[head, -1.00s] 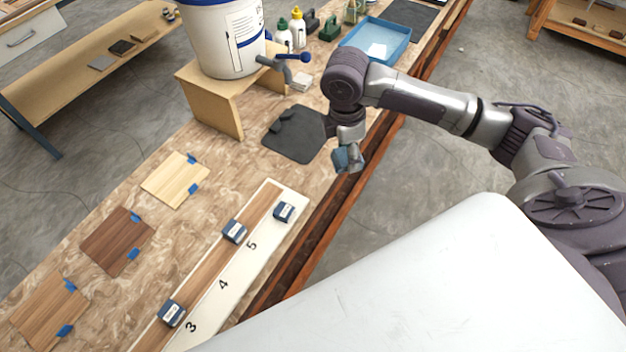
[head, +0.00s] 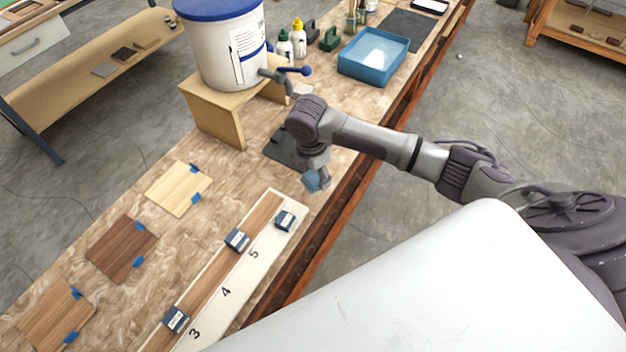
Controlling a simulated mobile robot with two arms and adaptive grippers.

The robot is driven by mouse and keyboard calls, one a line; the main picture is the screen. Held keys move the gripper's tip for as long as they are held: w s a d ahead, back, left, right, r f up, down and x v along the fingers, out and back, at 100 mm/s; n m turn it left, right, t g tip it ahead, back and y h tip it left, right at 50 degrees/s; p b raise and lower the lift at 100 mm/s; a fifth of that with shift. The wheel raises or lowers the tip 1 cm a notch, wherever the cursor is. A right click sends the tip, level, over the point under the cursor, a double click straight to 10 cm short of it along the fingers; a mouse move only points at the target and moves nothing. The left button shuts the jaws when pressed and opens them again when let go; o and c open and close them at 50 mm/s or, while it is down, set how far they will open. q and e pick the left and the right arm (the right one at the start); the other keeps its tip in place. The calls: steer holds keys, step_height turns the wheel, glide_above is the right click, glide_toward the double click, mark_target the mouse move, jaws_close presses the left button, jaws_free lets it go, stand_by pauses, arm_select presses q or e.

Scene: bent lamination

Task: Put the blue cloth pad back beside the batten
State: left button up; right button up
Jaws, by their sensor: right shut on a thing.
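My right gripper (head: 321,183) is shut on the blue cloth pad (head: 312,181), which is small and partly hidden by the fingers. It hangs over the bench near its front edge, beyond the far end of the batten; I cannot tell its exact height. The batten (head: 207,278) is a long brown wooden strip on a white board (head: 243,282) numbered 3, 4 and 5. Blue labelled blocks (head: 237,240) sit along the strip and board, one at the board's far end (head: 285,221). My left gripper is not in view.
A dark mat (head: 283,152) lies behind the gripper, partly hidden by my arm. A white bucket (head: 222,50) stands on a wooden stand (head: 213,112). Wood samples with blue tape (head: 122,249) lie left of the batten. A blue tray (head: 374,66) and bottles stand at the back.

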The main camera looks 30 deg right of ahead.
mark_target(313, 184)
steer(key=shift+w+a+f, duration=0.15)
steer(key=shift+w+a, duration=0.05)
steer(key=shift+a, duration=0.15)
steer(key=shift+f, duration=0.25)
step_height(313, 184, down, 3)
steer(key=shift+f+p, duration=0.15)
steer(key=shift+p, duration=0.35)
steer(key=shift+f, duration=0.25)
steer(key=shift+f, duration=0.15)
steer(key=o, duration=1.1)
